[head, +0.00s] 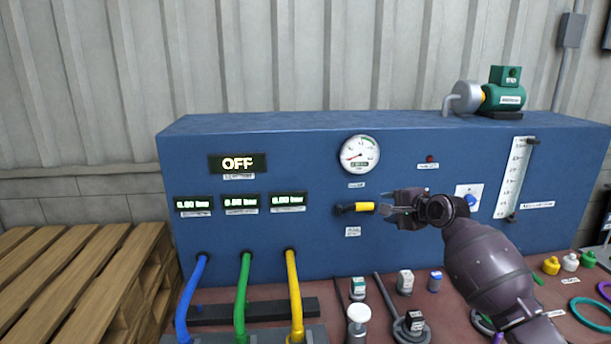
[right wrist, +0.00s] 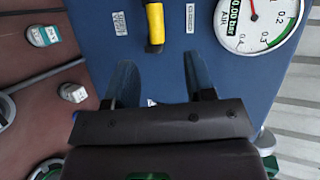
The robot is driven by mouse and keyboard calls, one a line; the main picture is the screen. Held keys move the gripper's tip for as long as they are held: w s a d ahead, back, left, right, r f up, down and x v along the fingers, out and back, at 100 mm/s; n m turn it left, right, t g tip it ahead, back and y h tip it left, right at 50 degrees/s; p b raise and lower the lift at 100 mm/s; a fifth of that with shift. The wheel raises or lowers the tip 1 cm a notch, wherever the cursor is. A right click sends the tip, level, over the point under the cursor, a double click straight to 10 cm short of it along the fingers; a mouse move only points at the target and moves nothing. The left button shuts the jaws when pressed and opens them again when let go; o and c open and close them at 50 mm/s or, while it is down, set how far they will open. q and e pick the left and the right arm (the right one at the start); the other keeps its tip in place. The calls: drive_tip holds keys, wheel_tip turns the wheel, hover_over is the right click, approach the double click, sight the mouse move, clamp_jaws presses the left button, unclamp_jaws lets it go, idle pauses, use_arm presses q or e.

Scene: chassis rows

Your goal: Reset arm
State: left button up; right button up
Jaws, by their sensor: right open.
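My right gripper (head: 392,208) reaches in from the right in front of the blue panel (head: 330,255). It is open and empty; in the right wrist view its two fingers (right wrist: 160,78) stand apart with nothing between them. A lever with a yellow grip (head: 365,207) and dark end sticks out sideways on the panel, just left of the fingertips. In the right wrist view the yellow grip (right wrist: 155,22) lies beyond the fingertips, apart from them. My left gripper is not in view.
A gauge (head: 359,155) sits above the lever. Displays (head: 238,163) read OFF and 0.00 bar. Blue, green and yellow hoses (head: 293,290) run from the panel's lower left. Several fittings (head: 405,283) lie on the red bench below. Wooden pallets (head: 70,270) stand at left.

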wheel_tip(320, 180, up, 4)
drive_tip(key=a+n+t+h, duration=0.1)
drive_tip(key=n+t, duration=0.2)
drive_tip(key=n, duration=0.5)
drive_tip(key=s+f+n+g+h, duration=0.2)
drive_tip(key=s+f+n, duration=0.1)
drive_tip(key=s+f, duration=1.5)
drive_tip(key=s+d+f+n+g+h, duration=0.1)
drive_tip(key=s+f+n+h, duration=0.2)
drive_tip(key=s+f, duration=1.6)
drive_tip(key=s, duration=0.7)
drive_tip(key=shift+s+n+g+b, duration=0.3)
drive_tip(key=shift+s+g+b, duration=0.05)
drive_tip(key=shift+g, duration=0.05)
